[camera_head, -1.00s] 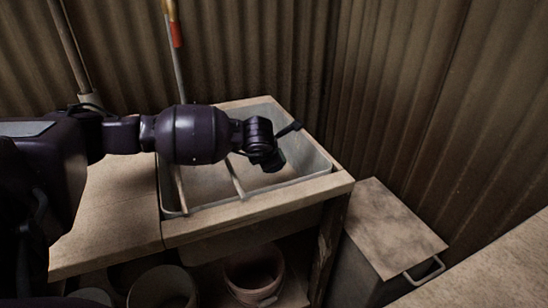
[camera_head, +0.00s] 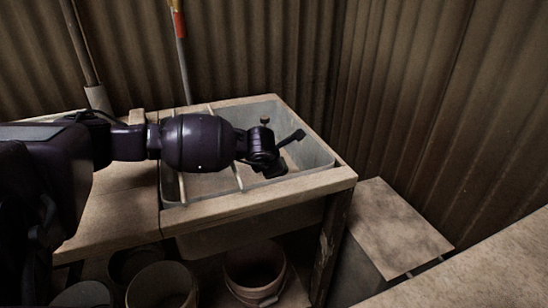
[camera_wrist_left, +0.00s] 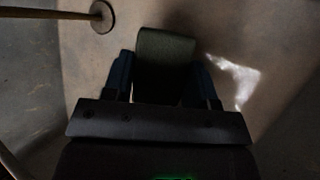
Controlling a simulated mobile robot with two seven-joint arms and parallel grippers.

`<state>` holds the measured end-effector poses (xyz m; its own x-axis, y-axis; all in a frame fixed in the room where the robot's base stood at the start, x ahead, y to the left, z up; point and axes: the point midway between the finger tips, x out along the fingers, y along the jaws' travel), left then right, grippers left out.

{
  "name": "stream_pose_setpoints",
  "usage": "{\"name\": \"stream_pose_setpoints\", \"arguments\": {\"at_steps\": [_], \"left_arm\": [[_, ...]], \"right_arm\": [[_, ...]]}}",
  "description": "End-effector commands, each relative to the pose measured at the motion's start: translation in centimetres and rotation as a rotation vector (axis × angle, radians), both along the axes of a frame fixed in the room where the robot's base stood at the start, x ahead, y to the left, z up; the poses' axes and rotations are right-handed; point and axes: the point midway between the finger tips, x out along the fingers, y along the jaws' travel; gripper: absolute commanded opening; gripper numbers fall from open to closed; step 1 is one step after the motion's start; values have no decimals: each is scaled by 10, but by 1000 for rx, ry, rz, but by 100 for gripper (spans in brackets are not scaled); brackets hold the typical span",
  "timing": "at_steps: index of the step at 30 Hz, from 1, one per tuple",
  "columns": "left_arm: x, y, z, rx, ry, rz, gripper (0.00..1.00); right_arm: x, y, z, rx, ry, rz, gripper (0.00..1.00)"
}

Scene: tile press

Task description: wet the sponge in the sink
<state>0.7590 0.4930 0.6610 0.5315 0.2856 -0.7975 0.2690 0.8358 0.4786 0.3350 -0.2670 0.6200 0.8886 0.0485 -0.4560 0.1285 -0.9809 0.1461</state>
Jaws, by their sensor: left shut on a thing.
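The sink (camera_head: 312,152) is a grey basin set in a wooden counter, with thin bars across it. My left gripper (camera_head: 272,168) is over or inside the basin, its fingers mostly hidden behind my wrist in the head view. In the left wrist view, my left gripper (camera_wrist_left: 162,72) is shut on a dark grey-green block, the sponge (camera_wrist_left: 165,50), which sits between the two fingers. The pale basin surface (camera_wrist_left: 275,40) lies beyond it, with a bright patch of light to the right. I cannot tell whether the sponge touches it. My right gripper is not in view.
A rod with a round end (camera_wrist_left: 102,16) shows at the upper left of the wrist view. Several buckets (camera_head: 255,268) stand below the counter. A box with a flat top (camera_head: 400,228) stands to the right of the sink. Corrugated walls (camera_head: 430,100) close off the back.

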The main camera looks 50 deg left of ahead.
Motion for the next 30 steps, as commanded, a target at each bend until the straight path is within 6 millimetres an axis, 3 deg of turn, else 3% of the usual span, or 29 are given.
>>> {"name": "stream_pose_setpoints", "arguments": {"at_steps": [10,30], "left_arm": [[0,0,2,0,-1,0,33],[0,0,46,0,-4,1,33]], "right_arm": [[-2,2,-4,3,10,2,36],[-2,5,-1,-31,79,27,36]]}}
